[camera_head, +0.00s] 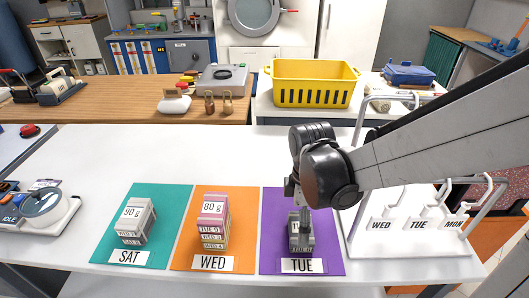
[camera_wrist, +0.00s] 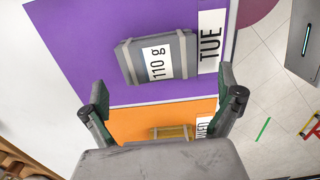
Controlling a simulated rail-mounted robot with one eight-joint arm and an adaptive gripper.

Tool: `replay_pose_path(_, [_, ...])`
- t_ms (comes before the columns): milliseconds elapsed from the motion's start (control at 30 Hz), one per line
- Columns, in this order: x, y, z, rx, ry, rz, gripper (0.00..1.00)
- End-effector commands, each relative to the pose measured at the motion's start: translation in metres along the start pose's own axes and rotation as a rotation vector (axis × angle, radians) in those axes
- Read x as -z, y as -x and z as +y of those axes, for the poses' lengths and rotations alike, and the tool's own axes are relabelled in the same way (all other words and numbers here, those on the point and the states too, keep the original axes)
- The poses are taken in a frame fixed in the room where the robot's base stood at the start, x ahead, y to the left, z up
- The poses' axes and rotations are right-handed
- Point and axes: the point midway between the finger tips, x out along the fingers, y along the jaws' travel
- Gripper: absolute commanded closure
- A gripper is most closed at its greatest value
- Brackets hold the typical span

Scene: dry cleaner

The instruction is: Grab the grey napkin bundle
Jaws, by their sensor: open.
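A grey napkin bundle (camera_wrist: 155,58) with a white "110 g" label and a band around it lies on the purple TUE mat (camera_wrist: 75,40) in the wrist view. In the head view this bundle (camera_head: 294,243) is partly hidden by my gripper (camera_head: 304,215), which points down over it. In the wrist view my gripper (camera_wrist: 163,88) is open, its two fingers wide apart and empty. The bundle shows ahead of the fingertips, apart from both. Another light grey bundle (camera_head: 136,222), labelled about "90 g", stands on the green SAT mat (camera_head: 165,205).
A pink-topped "80 g" bundle (camera_head: 214,212) stands on the orange WED mat (camera_head: 185,250), left of the purple mat. A white rack (camera_head: 410,240) with WED, TUE and MON tags stands close on the right. A yellow basket (camera_head: 315,75) is behind. The white table behind the mats is clear.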

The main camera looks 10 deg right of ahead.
Motion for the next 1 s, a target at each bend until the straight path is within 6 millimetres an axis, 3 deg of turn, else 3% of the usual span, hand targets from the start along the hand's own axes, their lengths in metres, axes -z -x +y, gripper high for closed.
replay_pose_path(500, [-0.006, -0.051, 0.004, 0.0, 0.0, 0.0, 0.0])
replay_pose_path(800, [-0.006, -0.054, 0.003, 0.0, 0.0, 0.0, 0.0])
replay_pose_path(1000, [-0.006, -0.054, 0.003, 0.0, 0.0, 0.0, 0.24])
